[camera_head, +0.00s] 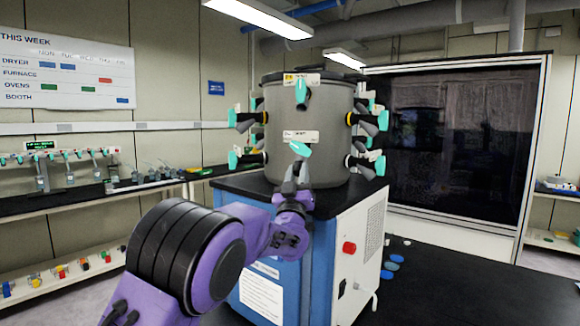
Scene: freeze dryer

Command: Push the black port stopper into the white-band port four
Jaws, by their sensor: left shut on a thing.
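The grey drum (325,120) of the freeze dryer carries several dark ports with teal handles in an upper and a lower row. A lower right port (362,163) has a pale band; an upper right port (366,120) has a yellow one. Port numbers are too small to read. My left gripper (294,172) points up in front of the drum's lower front, just below a teal handle (299,149). It is shut on a small dark thing, taken as the black port stopper, mostly hidden between the fingers. I cannot tell whether it touches a port. My right gripper is out of view.
The drum stands on a blue and white cabinet (349,260) with a red button (349,248). A black counter (450,285) at right holds several blue discs. A large dark glass booth (455,150) stands behind. A bench with glassware (80,190) lies at left.

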